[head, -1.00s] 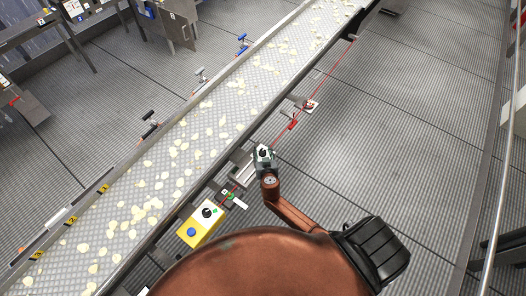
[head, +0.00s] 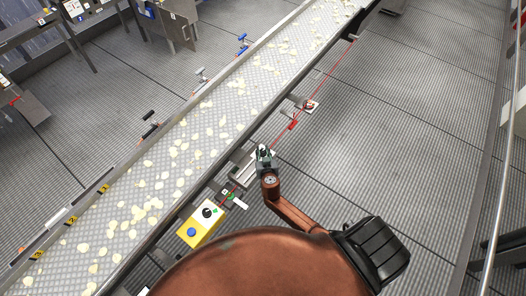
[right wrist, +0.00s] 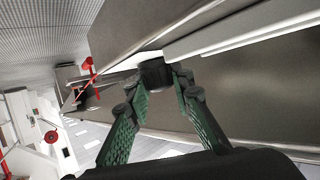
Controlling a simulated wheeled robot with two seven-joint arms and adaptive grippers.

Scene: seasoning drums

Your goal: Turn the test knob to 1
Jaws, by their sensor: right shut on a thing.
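My right gripper (head: 263,150) is at the near side rail of the conveyor, at the end of my brown arm. In the right wrist view its green-padded fingers (right wrist: 158,88) are closed around a short, dark round knob (right wrist: 154,73). The knob sits against the pale and grey rail. Its markings and the way it points cannot be read in either view. In the head view the gripper covers most of it. My left gripper is not in view.
A yellow box (head: 197,229) with a black dial and a blue button stands by the rail, nearer my body. The conveyor (head: 215,95) carries scattered pale chips. A red cord (head: 318,80) runs along its side. The floor on the right is clear.

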